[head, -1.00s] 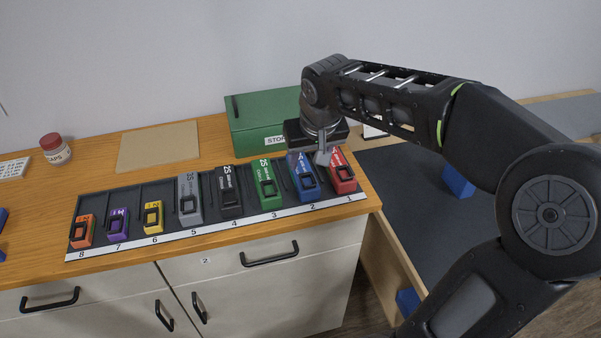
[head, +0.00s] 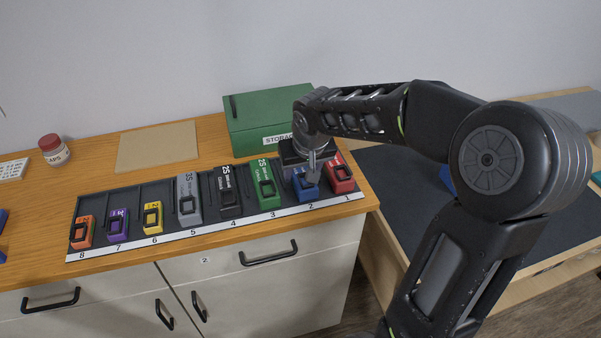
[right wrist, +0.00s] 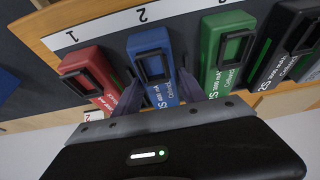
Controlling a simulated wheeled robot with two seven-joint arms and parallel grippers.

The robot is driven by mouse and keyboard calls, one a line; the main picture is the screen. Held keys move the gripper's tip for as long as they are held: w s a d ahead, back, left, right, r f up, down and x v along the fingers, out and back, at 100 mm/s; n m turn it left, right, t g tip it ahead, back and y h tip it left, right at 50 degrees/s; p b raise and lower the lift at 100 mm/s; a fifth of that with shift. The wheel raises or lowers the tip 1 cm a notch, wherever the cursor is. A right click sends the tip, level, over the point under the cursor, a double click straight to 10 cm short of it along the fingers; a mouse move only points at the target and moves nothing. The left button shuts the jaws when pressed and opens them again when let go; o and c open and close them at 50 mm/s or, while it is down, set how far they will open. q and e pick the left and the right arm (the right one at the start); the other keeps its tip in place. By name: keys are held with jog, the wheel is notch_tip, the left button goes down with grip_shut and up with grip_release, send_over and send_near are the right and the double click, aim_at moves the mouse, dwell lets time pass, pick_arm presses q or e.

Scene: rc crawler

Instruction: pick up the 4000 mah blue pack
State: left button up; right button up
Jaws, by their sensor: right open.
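The blue pack (head: 306,190) stands in slot 2 of the black tray (head: 330,198). Its black handle and blue body show in the right wrist view (right wrist: 160,92), where its lettering is partly hidden and too small to read surely. My right gripper (head: 312,170) is over the blue pack and covers its back part in the head view. In the right wrist view, the open fingers (right wrist: 160,92) are on either side of the blue pack. I cannot tell whether they touch it. My left gripper is not in view.
A red pack (head: 341,180) is close on the right and a green pack (head: 264,188) on the left. Black, grey, yellow, purple and orange packs stand farther left. A green storage box (head: 262,112) is behind the tray.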

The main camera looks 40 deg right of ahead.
jog(key=shift+f, duration=0.2)
dwell(0.5)
grip_shut()
dwell(0.3)
jog(key=shift+w+r, duration=0.1)
